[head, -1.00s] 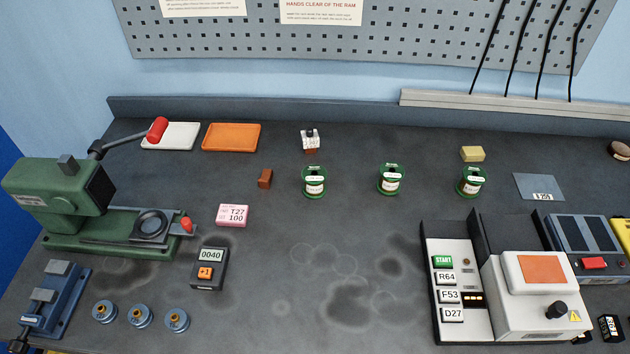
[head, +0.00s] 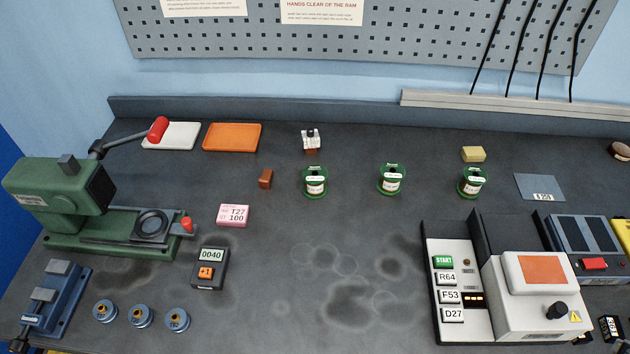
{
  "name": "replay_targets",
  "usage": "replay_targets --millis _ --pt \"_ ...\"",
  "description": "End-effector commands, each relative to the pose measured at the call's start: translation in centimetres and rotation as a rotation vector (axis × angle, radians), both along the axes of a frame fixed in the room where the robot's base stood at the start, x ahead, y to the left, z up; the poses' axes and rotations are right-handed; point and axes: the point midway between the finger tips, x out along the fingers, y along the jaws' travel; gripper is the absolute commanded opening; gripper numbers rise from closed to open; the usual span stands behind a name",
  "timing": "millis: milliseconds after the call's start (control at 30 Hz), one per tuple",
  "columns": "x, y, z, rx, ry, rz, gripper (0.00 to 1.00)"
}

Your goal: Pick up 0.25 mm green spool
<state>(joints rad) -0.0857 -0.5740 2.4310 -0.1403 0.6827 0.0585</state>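Three green spools with white labels stand upright in a row across the bench. The left spool (head: 315,182) is behind the bench's middle, the middle spool (head: 391,179) is to its right, and the right spool (head: 472,182) is in front of a yellow sponge. Their label print is too small to read, so I cannot tell which is 0.25 mm. My gripper is not in view.
A white machine (head: 530,300) with buttons stands at the front right. A green press (head: 60,195) stands at the left. The bench centre (head: 340,240) is clear.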

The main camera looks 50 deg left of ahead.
Motion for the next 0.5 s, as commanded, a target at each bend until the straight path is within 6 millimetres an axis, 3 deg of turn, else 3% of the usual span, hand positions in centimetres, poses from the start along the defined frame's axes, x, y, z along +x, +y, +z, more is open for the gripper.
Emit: replay_targets --millis 267,500 --pt "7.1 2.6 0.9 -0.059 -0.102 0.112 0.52" --pt "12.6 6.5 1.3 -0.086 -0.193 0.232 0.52"
